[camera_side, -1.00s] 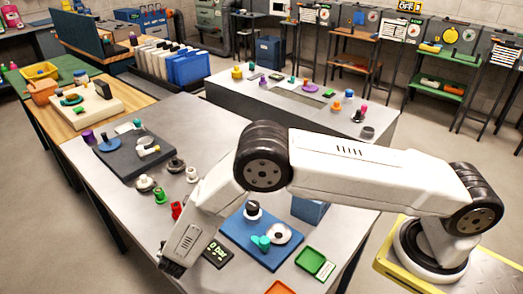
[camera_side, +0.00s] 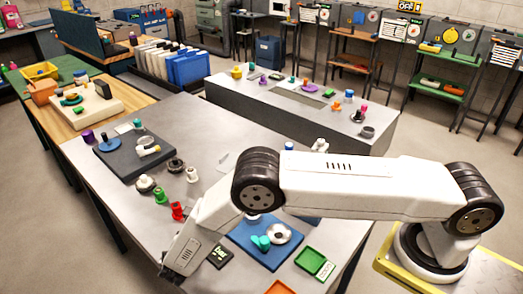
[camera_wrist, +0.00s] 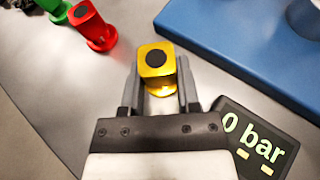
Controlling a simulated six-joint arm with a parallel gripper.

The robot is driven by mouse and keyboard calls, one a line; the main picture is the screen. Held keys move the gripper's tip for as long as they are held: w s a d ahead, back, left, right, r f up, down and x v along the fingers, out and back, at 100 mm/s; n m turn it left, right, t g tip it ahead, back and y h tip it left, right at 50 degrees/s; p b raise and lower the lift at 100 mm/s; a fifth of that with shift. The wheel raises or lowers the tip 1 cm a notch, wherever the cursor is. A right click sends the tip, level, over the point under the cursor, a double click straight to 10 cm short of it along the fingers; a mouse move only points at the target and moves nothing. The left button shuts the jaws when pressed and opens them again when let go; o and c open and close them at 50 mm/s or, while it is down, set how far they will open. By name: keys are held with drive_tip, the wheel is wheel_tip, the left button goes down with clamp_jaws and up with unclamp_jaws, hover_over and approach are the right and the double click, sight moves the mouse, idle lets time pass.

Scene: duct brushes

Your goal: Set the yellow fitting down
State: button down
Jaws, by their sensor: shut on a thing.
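The yellow fitting (camera_wrist: 157,65) is between the two fingers of my gripper (camera_wrist: 160,95) in the wrist view, with its dark round top facing the camera. My gripper is shut on it. The fitting's round yellow base shows below its body, over the grey table; I cannot tell whether it touches the surface. In the side view my gripper (camera_side: 172,272) is low at the table's near edge, and the yellow fitting is hidden there.
A red fitting (camera_wrist: 92,25) and a green one stand up and left in the wrist view. A blue board (camera_wrist: 245,45) lies to the right. A display reading "0 bar" (camera_wrist: 258,140) is close to the right finger. Bare table lies between them.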

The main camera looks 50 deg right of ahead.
drive_tip(key=shift+f, duration=0.1)
drive_tip(key=shift+c, duration=1.6)
unclamp_jaws()
drive_tip(key=shift+s+a+r, duration=0.1)
drive_tip(key=shift+a+r, duration=0.05)
drive_tip(key=shift+r, duration=0.1)
drive_tip(key=v, duration=1.1)
drive_tip(key=shift+s+a+r, duration=0.15)
drive_tip(key=shift+s, duration=0.05)
